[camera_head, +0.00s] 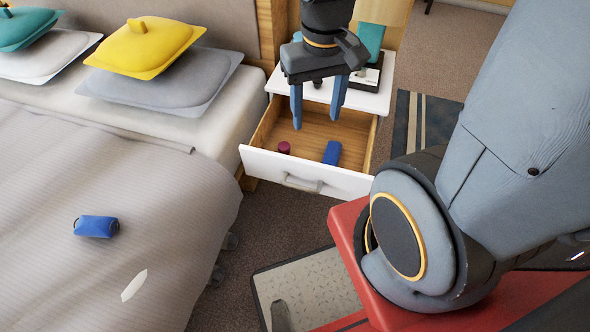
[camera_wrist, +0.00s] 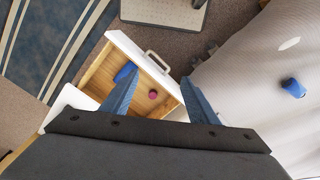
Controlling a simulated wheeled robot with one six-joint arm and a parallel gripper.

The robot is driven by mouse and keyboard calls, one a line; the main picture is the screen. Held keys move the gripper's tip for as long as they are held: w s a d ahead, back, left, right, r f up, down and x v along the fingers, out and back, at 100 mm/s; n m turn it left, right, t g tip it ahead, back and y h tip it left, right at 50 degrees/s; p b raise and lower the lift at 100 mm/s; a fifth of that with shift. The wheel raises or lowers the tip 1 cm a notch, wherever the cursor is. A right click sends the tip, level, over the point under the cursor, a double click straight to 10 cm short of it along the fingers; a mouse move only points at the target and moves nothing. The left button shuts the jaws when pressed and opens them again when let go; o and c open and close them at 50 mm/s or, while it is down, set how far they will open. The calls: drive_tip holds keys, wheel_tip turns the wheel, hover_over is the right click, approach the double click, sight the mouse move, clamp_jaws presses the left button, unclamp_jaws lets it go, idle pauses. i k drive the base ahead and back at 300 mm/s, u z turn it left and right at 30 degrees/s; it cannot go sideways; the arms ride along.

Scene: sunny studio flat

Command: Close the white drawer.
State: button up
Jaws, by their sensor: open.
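The white drawer (camera_head: 262,163) of the nightstand is pulled out, with a white front and a grey bar handle (camera_head: 302,184). In the wrist view the drawer front (camera_wrist: 128,48) and its handle (camera_wrist: 157,60) also show. Inside the drawer lie a blue item (camera_head: 332,152) and a small dark red item (camera_head: 284,147). My gripper (camera_head: 318,118) is open and empty, its blue fingers pointing down above the drawer's rear part. In the wrist view the fingers (camera_wrist: 157,92) spread apart over the drawer. I cannot tell their exact height above it.
A bed (camera_head: 150,215) stands at the left, close to the drawer, with pillows, a blue item (camera_head: 97,226) and a white piece (camera_head: 134,285) on it. The nightstand top (camera_head: 375,101) carries a teal-shaded item (camera_head: 370,42). Brown carpet lies before the drawer; a striped rug (camera_head: 418,125) is at its right.

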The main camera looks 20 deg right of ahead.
sight(304, 170)
drive_tip(key=u, duration=1.55)
drive_tip(key=k, duration=0.5)
drive_tip(key=z, duration=1.5)
